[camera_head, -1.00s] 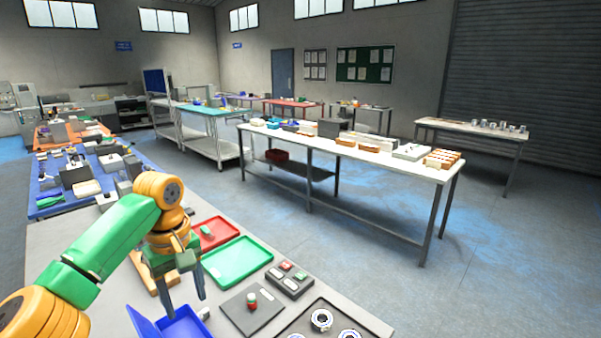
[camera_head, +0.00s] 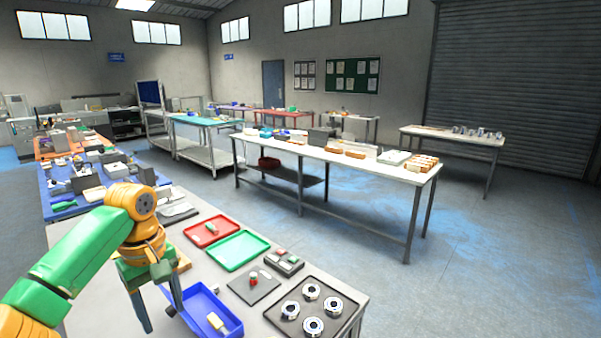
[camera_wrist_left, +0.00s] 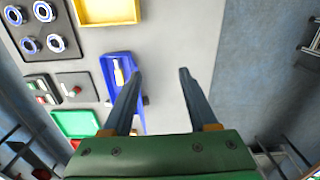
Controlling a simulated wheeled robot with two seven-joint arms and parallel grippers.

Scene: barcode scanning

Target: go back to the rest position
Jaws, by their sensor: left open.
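My left gripper (camera_head: 160,308) is open and empty over the near left part of the grey table (camera_head: 90,265). In the head view its fingers point down, just left of the blue tray (camera_head: 192,318). In the left wrist view its fingers (camera_wrist_left: 157,73) stand apart, one overlapping the blue tray (camera_wrist_left: 112,60) from above. A small pale and yellow item (camera_head: 217,322) lies in that tray. My right gripper is not in view.
On the table are a red tray (camera_head: 192,235), a green tray (camera_head: 230,258), a dark square plate (camera_head: 241,290) with a red and green piece, a button box (camera_head: 285,268) and a black tray (camera_head: 343,308) with several rings. A yellow tray (camera_wrist_left: 106,20) shows in the wrist view.

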